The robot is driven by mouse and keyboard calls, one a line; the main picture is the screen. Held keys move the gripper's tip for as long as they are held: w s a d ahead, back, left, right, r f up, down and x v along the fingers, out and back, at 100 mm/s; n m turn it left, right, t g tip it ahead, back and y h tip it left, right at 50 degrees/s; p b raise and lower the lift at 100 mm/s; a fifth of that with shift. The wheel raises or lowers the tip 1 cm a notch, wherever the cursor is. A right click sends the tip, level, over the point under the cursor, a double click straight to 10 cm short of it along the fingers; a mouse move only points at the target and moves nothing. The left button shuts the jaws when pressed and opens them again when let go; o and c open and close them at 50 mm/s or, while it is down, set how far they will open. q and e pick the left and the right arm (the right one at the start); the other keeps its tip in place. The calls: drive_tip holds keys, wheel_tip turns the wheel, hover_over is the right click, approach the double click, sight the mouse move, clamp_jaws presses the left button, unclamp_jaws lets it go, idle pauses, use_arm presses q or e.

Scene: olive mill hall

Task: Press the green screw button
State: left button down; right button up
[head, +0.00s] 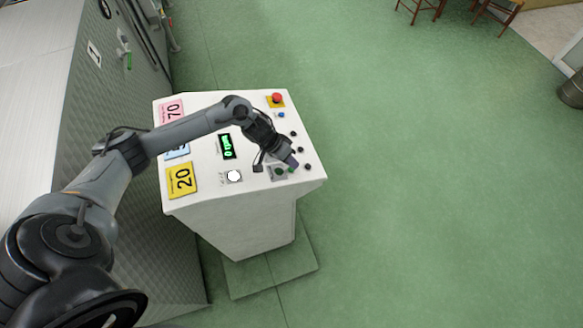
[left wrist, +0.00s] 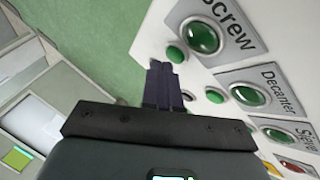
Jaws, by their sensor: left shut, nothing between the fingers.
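The green screw button (left wrist: 201,36) is a large round green dome on a grey plate lettered "Screw" in the left wrist view. A smaller green dome (left wrist: 175,54) sits beside it. My left gripper (left wrist: 160,68) is shut and empty, its dark fingers beside the small dome and apart from the large button in the picture. I cannot tell their height over the panel. In the head view my left gripper (head: 293,163) is over the front right of the white console (head: 240,215), beside a plate with a green button (head: 280,171) whose lettering is too small to read.

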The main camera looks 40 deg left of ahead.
use_arm(q)
drive_tip(key=shift+s+f, duration=0.1)
drive_tip(key=shift+f, duration=0.25)
idle(0.6)
drive_tip(key=shift+r, duration=0.1)
drive_tip(key=shift+r+p, duration=0.65)
drive_tip(key=shift+p, duration=0.45)
drive_tip(key=shift+w+r, duration=0.1)
drive_tip(key=shift+w, duration=0.1)
drive_tip(key=r+p, duration=0.3)
drive_tip(key=w+r+p, duration=0.1)
drive_tip(key=p, duration=0.1)
drive_tip(key=shift+w+d+r, duration=0.1)
drive_tip(key=shift+d+r, duration=0.25)
